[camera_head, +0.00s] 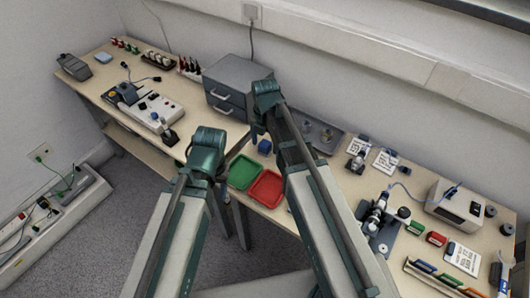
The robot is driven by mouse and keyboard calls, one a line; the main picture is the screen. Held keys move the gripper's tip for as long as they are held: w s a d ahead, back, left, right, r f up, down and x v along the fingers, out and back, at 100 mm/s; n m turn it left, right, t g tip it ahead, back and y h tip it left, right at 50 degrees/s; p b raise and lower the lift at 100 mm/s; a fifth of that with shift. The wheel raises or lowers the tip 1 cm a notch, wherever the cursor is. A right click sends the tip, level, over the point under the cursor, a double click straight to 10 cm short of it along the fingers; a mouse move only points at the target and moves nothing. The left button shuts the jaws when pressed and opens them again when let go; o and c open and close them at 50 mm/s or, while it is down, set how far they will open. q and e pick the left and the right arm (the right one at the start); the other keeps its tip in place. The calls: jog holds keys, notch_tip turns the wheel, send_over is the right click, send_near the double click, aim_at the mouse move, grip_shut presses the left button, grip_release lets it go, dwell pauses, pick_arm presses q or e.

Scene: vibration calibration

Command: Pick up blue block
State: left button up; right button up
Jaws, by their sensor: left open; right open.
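A small blue block (265,146) sits on the wooden workbench, just behind the red and green trays and between my two arms. My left arm rises from the bottom to a teal joint left of the block. My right arm rises just right of the block to a teal joint above and behind it in the picture. I cannot make out the fingers of either gripper. Nothing is seen holding the block.
A green tray (244,172) and a red tray (266,187) lie at the bench's front edge. A grey drawer cabinet (238,82) stands behind. A white instrument (150,108) is left; a microscope (378,212) and a white box (455,203) are right.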

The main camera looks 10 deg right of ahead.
aim_at(265, 143)
jog(key=shift+f+b, duration=0.35)
jog(key=shift+f, duration=0.45)
pick_arm(q)
jog(key=shift+f, duration=0.7)
pick_arm(e)
jog(key=shift+r, duration=0.1)
grip_shut()
pick_arm(q)
jog(key=shift+r, duration=0.1)
pick_arm(e)
notch_tip(265, 143, up, 10)
jog(key=p, duration=1)
pick_arm(q)
notch_tip(265, 143, up, 10)
